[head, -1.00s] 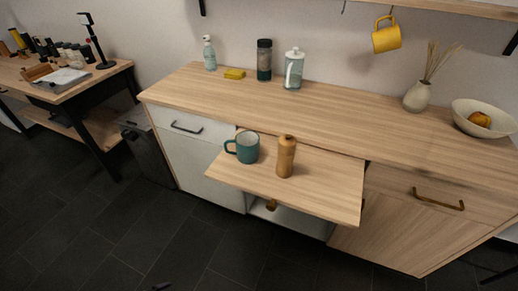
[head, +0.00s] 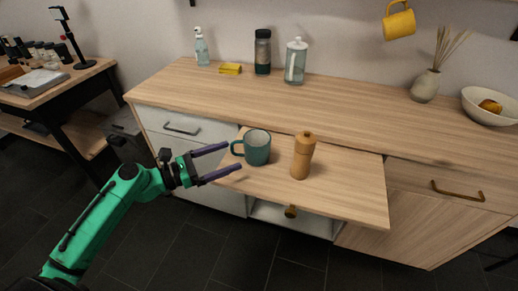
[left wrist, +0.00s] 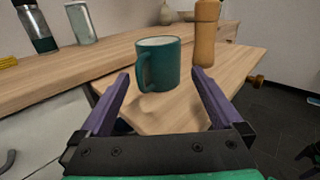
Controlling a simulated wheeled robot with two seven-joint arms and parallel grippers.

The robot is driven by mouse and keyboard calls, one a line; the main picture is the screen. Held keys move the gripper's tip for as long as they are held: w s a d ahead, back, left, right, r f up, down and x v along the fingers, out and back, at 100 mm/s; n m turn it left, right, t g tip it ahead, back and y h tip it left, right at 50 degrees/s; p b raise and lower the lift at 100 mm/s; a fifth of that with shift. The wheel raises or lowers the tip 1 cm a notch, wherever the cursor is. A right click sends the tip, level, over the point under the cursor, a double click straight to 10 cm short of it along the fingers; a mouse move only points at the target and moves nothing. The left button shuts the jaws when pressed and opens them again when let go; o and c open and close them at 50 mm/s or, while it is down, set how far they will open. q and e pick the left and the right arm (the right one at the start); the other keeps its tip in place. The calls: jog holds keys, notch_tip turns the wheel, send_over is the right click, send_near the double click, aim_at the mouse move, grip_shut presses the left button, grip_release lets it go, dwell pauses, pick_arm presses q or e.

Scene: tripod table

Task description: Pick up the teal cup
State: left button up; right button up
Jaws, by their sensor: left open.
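The teal cup (head: 257,148) stands upright on the pulled-out wooden board (head: 345,195), its handle toward the left in the head view. My left gripper (head: 234,157) is open, with its purple fingers pointing at the cup from the left. In the left wrist view the cup (left wrist: 160,65) is ahead of and between the two fingers (left wrist: 160,82), with its handle on the left side. The fingers look short of the cup, and nothing is between them.
A wooden pepper mill (head: 302,156) stands on the board just right of the cup. The counter (head: 320,108) behind holds a yellow sponge (head: 230,69), bottles, a vase (head: 425,86) and a bowl (head: 490,112). The board's right part is clear.

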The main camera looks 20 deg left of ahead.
aim_at(246, 150)
pick_arm(q)
jog(key=p+x, duration=0.1)
jog(key=x, duration=0.8)
jog(key=shift+w+a+f, duration=0.1)
jog(key=shift+w+f, duration=0.15)
jog(key=c, duration=1.3)
notch_tip(246, 150, up, 10)
jog(key=p, duration=0.3)
jog(key=shift+c, duration=0.2)
pick_arm(e)
jog(key=r, duration=0.3)
jog(key=a+r, duration=0.1)
jog(key=shift+s+r, duration=0.2)
jog(key=shift+s, duration=0.1)
